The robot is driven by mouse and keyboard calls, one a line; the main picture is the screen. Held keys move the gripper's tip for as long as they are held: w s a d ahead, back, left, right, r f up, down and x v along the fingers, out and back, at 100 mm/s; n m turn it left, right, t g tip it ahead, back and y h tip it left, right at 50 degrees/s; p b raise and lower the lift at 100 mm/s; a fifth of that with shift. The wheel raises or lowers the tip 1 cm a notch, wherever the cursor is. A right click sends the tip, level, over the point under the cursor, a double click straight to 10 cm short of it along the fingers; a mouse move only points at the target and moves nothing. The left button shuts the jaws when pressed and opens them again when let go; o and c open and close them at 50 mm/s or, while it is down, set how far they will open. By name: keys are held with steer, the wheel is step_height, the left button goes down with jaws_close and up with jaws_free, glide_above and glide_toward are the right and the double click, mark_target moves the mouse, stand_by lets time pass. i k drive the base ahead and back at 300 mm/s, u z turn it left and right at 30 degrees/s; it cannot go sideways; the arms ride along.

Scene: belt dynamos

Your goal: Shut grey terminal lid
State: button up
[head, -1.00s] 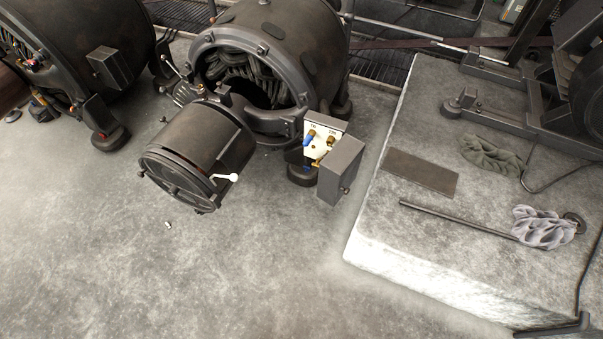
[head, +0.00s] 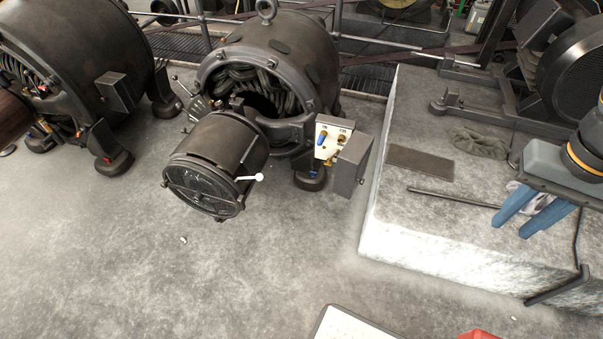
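The grey terminal lid (head: 351,165) is a box-shaped cover. It stands open, swung out to the right of the white terminal panel (head: 326,150) on the front dynamo. The panel is exposed, with a blue-capped terminal (head: 321,139) and brass terminals on it. My gripper (head: 511,230) is at the right of the head view, over the stone block. Its two blue fingers are apart with nothing seen between them. It is well to the right of the lid and not touching it.
The dynamo (head: 282,60) has a dark drum (head: 215,160) with a white-knobbed lever (head: 250,178) left of the lid. The pale stone block (head: 440,225) bears a dark plate (head: 420,162), a rod (head: 452,197) and rags (head: 478,142). Open floor lies in front.

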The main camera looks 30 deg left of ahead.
mark_target(352, 160)
steer(key=u, duration=0.85)
steer(key=k, duration=0.3)
steer(key=z, duration=0.6)
steer(key=i, duration=0.3)
steer(key=u, duration=0.65)
